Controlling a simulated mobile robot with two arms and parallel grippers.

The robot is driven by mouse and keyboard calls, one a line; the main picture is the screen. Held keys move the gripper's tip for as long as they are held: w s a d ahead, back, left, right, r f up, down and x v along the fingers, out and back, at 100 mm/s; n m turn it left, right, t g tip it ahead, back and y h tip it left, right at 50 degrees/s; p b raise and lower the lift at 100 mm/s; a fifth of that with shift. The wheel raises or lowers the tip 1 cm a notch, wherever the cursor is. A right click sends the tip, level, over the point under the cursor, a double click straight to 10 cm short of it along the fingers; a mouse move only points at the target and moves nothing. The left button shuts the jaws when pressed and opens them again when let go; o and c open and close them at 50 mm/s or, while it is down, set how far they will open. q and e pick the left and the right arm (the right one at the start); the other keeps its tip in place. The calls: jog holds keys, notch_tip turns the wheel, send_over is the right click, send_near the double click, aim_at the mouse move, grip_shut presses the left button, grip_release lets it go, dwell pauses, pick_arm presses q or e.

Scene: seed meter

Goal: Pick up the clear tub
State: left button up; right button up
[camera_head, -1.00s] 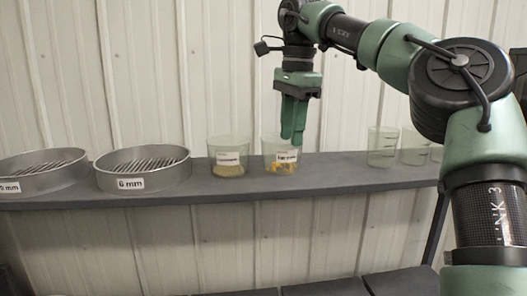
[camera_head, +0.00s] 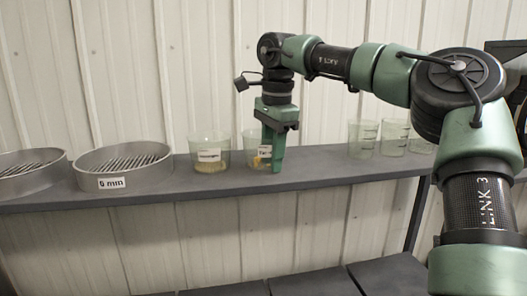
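Two clear tubs with white labels stand on the grey shelf (camera_head: 330,168). The left clear tub (camera_head: 209,166) holds a tan, grainy material. The right clear tub (camera_head: 251,150) holds yellow pieces and is partly hidden behind my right gripper. My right gripper (camera_head: 272,160) points down at this tub, its fingers in front of the tub's right part and reaching down low. The fingers overlap in this view, so their gap and any contact with the tub do not show. My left gripper is not in the picture.
Several empty clear beakers (camera_head: 362,139) stand at the right. A ribbed white wall (camera_head: 190,60) is close behind.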

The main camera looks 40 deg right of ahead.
jog(key=shift+a, duration=0.1)
grip_shut()
notch_tip(320, 180, up, 8)
jog(key=shift+f, duration=0.2)
jog(key=shift+a+r, duration=0.1)
jog(key=shift+r, duration=0.65)
jog(key=shift+d+r, duration=0.2)
jog(key=shift+r, duration=0.25)
